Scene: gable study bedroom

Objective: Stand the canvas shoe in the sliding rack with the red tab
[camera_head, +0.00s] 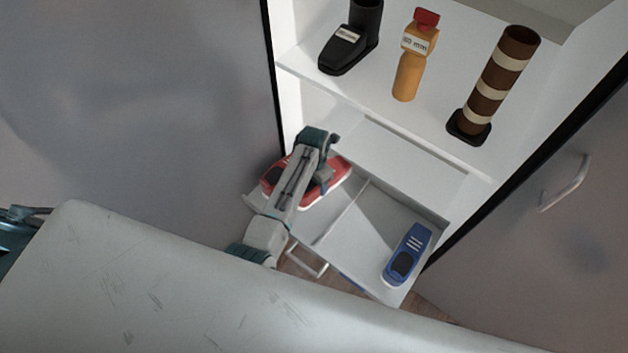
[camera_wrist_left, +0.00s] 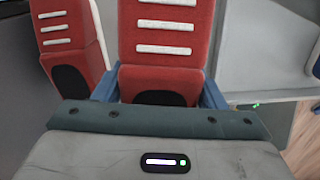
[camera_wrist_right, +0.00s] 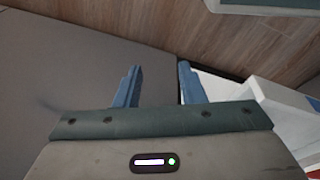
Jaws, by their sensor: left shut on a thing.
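My left gripper (camera_head: 322,182) is shut on a red canvas shoe (camera_wrist_left: 167,38) with white stripes and a dark opening. A second red shoe (camera_wrist_left: 68,38) stands close beside it on the left. In the head view the red shoes (camera_head: 335,178) are at the left compartment of the pulled-out sliding rack (camera_head: 345,212), partly hidden by my arm. I cannot tell whether the held shoe touches the rack floor. I cannot make out a red tab on the rack; a small blue patch shows at its front. My right gripper (camera_wrist_right: 157,86) is open and empty, away from the rack.
A blue shoe (camera_head: 407,255) lies in the rack's right compartment, beyond a low divider. An open door with a handle (camera_head: 565,184) stands right.

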